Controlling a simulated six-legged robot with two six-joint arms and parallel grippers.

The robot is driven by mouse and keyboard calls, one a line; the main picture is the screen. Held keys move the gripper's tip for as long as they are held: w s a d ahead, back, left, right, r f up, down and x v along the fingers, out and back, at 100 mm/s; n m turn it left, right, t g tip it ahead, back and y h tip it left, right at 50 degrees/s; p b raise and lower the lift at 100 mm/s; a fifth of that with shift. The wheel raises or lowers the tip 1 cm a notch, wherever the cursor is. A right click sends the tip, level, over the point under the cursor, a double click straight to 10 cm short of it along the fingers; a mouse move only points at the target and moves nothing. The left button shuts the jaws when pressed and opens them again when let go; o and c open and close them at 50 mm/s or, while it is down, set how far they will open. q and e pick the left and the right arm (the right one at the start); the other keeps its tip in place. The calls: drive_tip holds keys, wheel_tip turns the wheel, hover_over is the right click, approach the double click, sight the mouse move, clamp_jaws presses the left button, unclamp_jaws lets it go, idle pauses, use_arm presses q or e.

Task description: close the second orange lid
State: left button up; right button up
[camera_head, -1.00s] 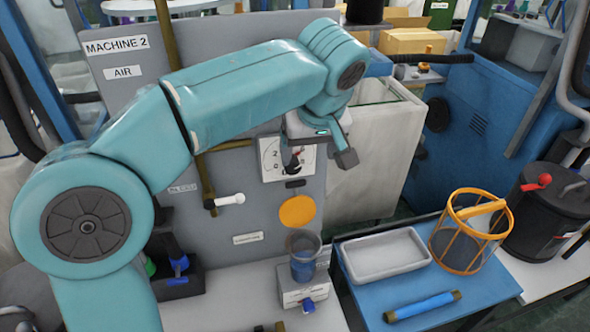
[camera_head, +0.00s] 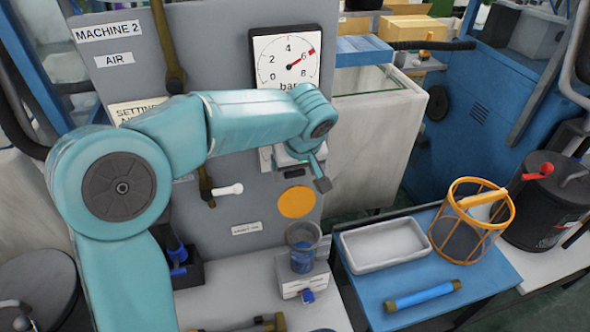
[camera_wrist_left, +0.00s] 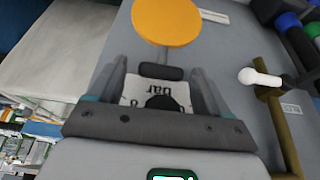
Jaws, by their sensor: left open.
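One round orange lid (camera_head: 297,202) is on the grey machine panel, below my left gripper. It also shows at the top of the left wrist view (camera_wrist_left: 167,20). No second orange lid can be made out. My left gripper (camera_head: 320,180) hangs in front of the panel, above and slightly right of the lid in the head view. In the left wrist view its two fingers (camera_wrist_left: 161,75) are apart with nothing held between them. My right gripper is not in view.
A large pressure gauge (camera_head: 285,60) is above my forearm. A white-tipped lever (camera_head: 227,190) sticks out left of the lid. A white tray (camera_head: 385,245) and orange-framed basket (camera_head: 470,222) are at right.

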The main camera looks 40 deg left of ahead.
use_arm(q)
drive_tip(key=shift+a+f, duration=0.25)
drive_tip(key=shift+f, duration=0.25)
drive_tip(key=shift+w, duration=0.1)
drive_tip(key=shift+c, duration=0.4)
